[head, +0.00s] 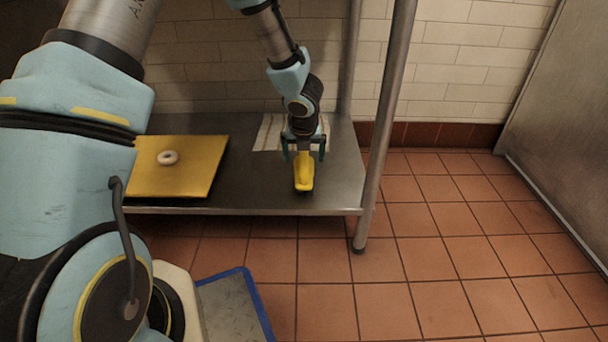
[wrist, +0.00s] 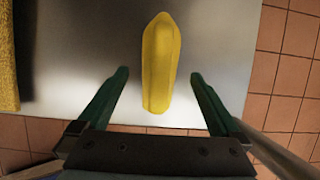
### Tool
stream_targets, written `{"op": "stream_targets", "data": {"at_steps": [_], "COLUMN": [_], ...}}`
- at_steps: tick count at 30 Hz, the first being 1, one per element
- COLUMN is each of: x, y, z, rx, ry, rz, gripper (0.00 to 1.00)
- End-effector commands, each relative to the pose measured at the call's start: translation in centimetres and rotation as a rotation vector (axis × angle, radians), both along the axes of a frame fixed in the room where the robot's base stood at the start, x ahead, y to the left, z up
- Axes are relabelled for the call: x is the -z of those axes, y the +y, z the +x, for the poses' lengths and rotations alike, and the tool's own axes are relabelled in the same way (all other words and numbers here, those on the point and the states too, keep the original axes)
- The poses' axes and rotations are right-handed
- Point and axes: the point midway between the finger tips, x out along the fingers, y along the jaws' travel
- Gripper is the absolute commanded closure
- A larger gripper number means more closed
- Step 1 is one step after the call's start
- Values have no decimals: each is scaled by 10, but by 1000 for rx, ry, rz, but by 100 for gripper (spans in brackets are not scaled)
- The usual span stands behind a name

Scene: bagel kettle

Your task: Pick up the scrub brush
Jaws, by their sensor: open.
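The scrub brush (head: 304,172) is yellow and elongated. It lies on the steel shelf (head: 262,188) near the front right, its near end close to the front edge. My gripper (head: 304,152) is above its far part in the head view, and one green finger shows on each side. In the wrist view the brush (wrist: 160,62) lies lengthwise between the lines of the open fingers (wrist: 160,78), mostly ahead of the tips. I see no contact. The brush's underside is hidden.
A striped cloth (head: 270,132) lies behind the gripper. A metal post (head: 388,100) stands close at right. A blue-edged grey platform (head: 232,308) is in front. The tiled floor at right is clear.

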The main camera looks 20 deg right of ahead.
Motion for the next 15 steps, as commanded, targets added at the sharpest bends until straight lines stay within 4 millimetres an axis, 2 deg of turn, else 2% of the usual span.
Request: {"op": "stream_targets", "data": {"at_steps": [1, 7, 15], "x": [8, 20, 55], "y": [-1, -4, -11], "z": [2, 8, 22], "rx": [0, 0, 2], "ry": [0, 0, -1], "rz": [0, 0, -1], "gripper": [0, 0, 0]}}
